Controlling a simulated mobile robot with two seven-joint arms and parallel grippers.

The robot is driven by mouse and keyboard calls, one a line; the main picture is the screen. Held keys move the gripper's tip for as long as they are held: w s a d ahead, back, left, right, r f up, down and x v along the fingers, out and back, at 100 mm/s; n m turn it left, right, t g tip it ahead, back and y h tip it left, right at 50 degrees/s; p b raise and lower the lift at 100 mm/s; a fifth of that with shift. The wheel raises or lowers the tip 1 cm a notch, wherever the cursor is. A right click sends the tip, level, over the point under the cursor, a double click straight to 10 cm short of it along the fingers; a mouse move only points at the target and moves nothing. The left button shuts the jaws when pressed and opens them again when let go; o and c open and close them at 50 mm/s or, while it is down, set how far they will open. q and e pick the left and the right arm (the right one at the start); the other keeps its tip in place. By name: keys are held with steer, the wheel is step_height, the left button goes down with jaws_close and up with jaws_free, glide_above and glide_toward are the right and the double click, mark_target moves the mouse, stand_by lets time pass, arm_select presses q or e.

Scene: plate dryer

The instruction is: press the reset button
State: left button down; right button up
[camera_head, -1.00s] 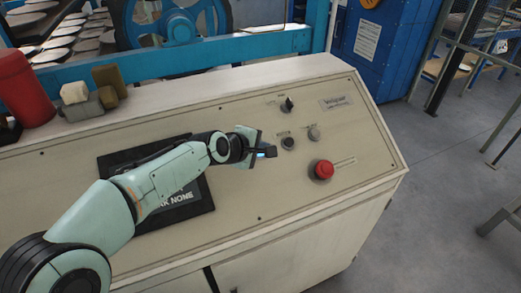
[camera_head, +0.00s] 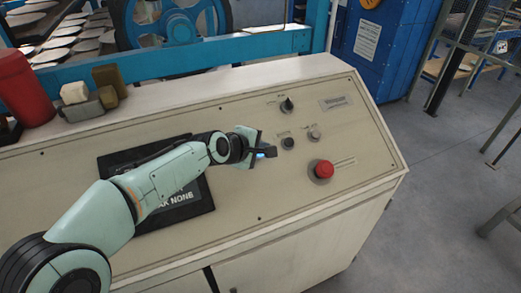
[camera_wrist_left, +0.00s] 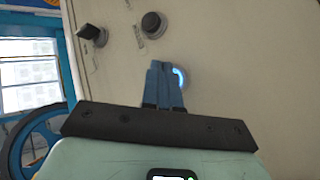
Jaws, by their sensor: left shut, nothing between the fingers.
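My left gripper (camera_head: 270,152) is shut and empty, low over the sloped beige control panel (camera_head: 240,210). A blue-lit round button (camera_wrist_left: 181,77) shows in the left wrist view, partly hidden behind my shut fingertips. In the head view only a blue glow (camera_head: 262,155) shows beside the fingers. I cannot tell whether the fingertips touch the button. A black button (camera_head: 288,143), a grey button (camera_head: 314,134) and a black selector knob (camera_head: 287,104) sit nearby. The labels are too small to read, so no button is legibly marked reset. My right gripper is not in view.
A red mushroom button (camera_head: 323,170) sticks up right of my gripper. A dark screen (camera_head: 180,212) lies under my left arm. A red canister (camera_head: 24,85) and small blocks (camera_head: 84,100) stand at the panel's back left. A blue rail (camera_head: 210,55) runs behind.

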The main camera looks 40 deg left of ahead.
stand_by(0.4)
arm_select(q)
steer(key=shift+w+a+f+b, duration=0.1)
steer(key=shift+a+f+b, duration=0.05)
steer(key=shift+f+b, duration=0.2)
steer(key=shift+w+a+f+b, duration=0.1)
steer(key=shift+a+f+b, duration=0.1)
steer(key=shift+f+b, duration=0.2)
stand_by(0.7)
stand_by(0.3)
steer(key=shift+s+d+r+p, duration=0.2)
steer(key=shift+d+r+p, duration=0.15)
steer(key=shift+r+p, duration=0.55)
steer(key=shift+f, duration=0.15)
steer(key=r+p, duration=0.1)
steer(key=p, duration=0.1)
steer(key=d+r+p, duration=0.1)
steer(key=r, duration=0.1)
steer(key=s+d+r+p, duration=0.1)
steer(key=p, duration=0.1)
steer(key=shift+d+r+p, duration=0.15)
steer(key=shift+r+p, duration=0.05)
steer(key=shift+p, duration=0.15)
